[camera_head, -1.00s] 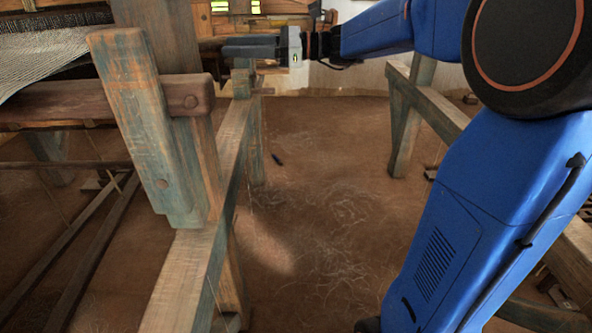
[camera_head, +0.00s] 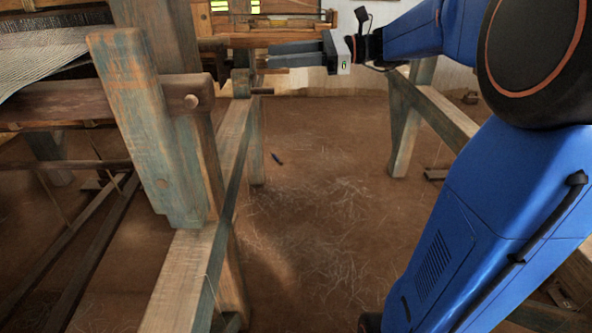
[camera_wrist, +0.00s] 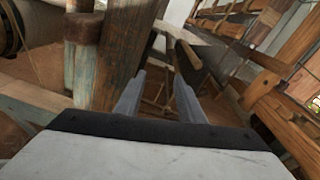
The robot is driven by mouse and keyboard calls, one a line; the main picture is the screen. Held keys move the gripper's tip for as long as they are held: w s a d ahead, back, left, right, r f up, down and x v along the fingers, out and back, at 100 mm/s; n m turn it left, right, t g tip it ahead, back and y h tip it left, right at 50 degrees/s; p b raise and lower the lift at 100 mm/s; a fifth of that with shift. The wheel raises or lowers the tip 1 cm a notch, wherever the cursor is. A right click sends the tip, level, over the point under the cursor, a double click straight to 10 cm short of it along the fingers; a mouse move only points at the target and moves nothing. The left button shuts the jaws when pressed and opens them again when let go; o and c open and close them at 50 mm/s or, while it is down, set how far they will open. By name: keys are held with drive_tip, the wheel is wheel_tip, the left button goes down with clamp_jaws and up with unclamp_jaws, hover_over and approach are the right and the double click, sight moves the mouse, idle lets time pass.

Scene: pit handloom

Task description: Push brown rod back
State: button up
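My gripper (camera_head: 271,54) is at the far end of the loom frame, its fingers pointing left, above and right of the far post. In the wrist view my gripper (camera_wrist: 159,82) has its two fingers apart with nothing held between them. A short brown rod end (camera_head: 263,91) sticks out to the right at the top of the far post, below the fingers and apart from them. I cannot tell which of these is the task's rod.
The near loom post (camera_head: 140,120) and the long wooden rail (camera_head: 190,270) stand at left, beside woven cloth (camera_head: 50,65). Another wooden frame (camera_head: 430,105) stands at right. The earth floor (camera_head: 310,190) between is open, with loose threads.

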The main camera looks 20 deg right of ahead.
drive_tip(key=s+a+f+n+g+h, duration=0.2)
drive_tip(key=s+f+n+h, duration=0.7)
drive_tip(key=s+f, duration=0.9)
drive_tip(key=shift+s+a+f+g, duration=0.25)
drive_tip(key=shift+a+f+g, duration=0.2)
drive_tip(key=shift+a, duration=0.5)
drive_tip(key=m+t+y, duration=0.4)
drive_tip(key=m+y, duration=0.6)
approach(209, 48)
drive_tip(key=shift+g, duration=0.25)
drive_tip(key=x, duration=0.5)
drive_tip(key=w+x, duration=0.1)
drive_tip(key=x, duration=0.4)
drive_tip(key=shift+w, duration=0.15)
clamp_jaws()
